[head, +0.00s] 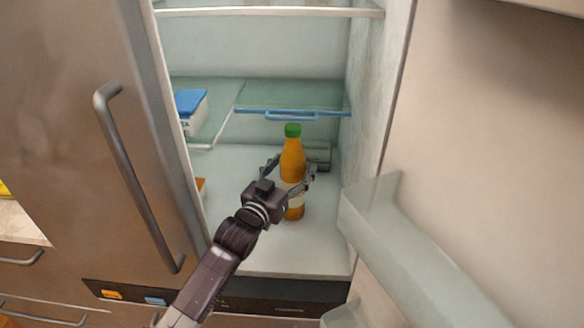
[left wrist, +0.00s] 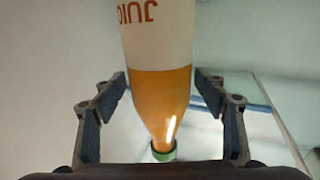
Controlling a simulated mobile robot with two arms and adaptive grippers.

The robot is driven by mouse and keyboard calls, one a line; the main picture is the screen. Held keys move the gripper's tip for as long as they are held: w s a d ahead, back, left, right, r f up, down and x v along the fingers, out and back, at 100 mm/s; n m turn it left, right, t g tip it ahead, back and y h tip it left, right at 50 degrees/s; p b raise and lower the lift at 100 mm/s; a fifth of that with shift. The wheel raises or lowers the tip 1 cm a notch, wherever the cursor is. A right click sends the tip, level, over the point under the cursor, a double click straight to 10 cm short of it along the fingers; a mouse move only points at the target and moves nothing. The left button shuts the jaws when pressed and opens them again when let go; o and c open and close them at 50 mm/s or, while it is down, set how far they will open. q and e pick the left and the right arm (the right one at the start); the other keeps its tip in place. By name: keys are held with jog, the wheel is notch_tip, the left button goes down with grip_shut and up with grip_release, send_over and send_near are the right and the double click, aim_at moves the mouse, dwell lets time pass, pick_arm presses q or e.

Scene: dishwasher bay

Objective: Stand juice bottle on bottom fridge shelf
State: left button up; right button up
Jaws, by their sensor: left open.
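The orange juice bottle (head: 292,160) with a green cap stands upright on the bottom fridge shelf (head: 270,252) in the head view. My left gripper (head: 290,174) is around the bottle with its fingers open, one on each side. In the left wrist view the bottle (left wrist: 160,90) appears upside down, with its white label and green cap, between the two fingers. A gap shows on both sides of its neck there. The head view hides part of the bottle's lower body behind the gripper. My right gripper is not in view.
A glass shelf with a blue edge strip (head: 290,113) is above and behind the bottle. A blue-lidded container (head: 190,110) sits at left. The open fridge door's bin (head: 420,250) is at right; the steel door (head: 130,150) is left.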

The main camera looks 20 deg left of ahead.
pick_arm(q)
jog(key=shift+r, duration=0.15)
jog(key=shift+s, duration=0.35)
jog(key=s+a+b, duration=0.1)
jog(key=s, duration=1)
jog(key=shift+a, duration=0.2)
jog(key=shift+s, duration=0.2)
